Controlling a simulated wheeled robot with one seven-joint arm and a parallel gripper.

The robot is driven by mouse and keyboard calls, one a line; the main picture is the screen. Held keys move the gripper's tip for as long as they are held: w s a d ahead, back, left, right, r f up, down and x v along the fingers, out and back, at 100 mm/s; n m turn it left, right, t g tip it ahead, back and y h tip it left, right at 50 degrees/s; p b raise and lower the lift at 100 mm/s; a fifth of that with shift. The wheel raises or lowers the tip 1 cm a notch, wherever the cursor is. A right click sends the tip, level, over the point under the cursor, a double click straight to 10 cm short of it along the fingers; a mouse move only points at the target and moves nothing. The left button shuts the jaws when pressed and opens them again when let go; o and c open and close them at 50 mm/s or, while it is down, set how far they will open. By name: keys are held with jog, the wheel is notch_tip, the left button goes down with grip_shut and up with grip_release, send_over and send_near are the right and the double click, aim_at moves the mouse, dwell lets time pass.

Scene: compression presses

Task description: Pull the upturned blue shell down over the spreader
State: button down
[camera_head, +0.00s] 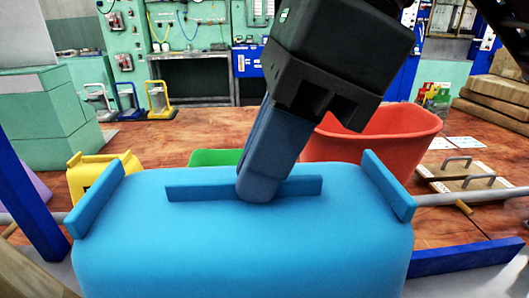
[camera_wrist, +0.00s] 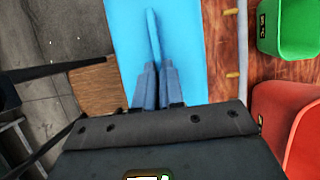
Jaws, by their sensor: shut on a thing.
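The blue shell (camera_head: 250,245) fills the lower middle of the head view, its broad smooth face up. A raised strip runs along its top middle and a raised flange stands at each end. My gripper (camera_head: 256,190) comes down from above, tilted, and is shut on the middle strip. In the wrist view, the fingers of my gripper (camera_wrist: 158,88) pinch the thin strip of the blue shell (camera_wrist: 180,45). The spreader cannot be made out for certain; grey bars (camera_head: 470,197) show beside the shell, and what lies under it is hidden.
A red bin (camera_head: 375,140) stands close behind my gripper, with a green bin (camera_head: 215,158) and a yellow container (camera_head: 95,170) nearby. A wooden board with handles (camera_head: 465,175) lies at right. Blue frame bars (camera_head: 470,255) flank the shell. Green boxes (camera_head: 50,115) stand at left.

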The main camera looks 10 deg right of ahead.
jog(key=shift+f+b, duration=0.55)
jog(key=shift+b, duration=0.05)
dwell(0.3)
jog(key=c, duration=1.2)
grip_release()
jog(key=shift+o, duration=0.2)
jog(key=v, duration=0.8)
jog(key=shift+f, duration=0.1)
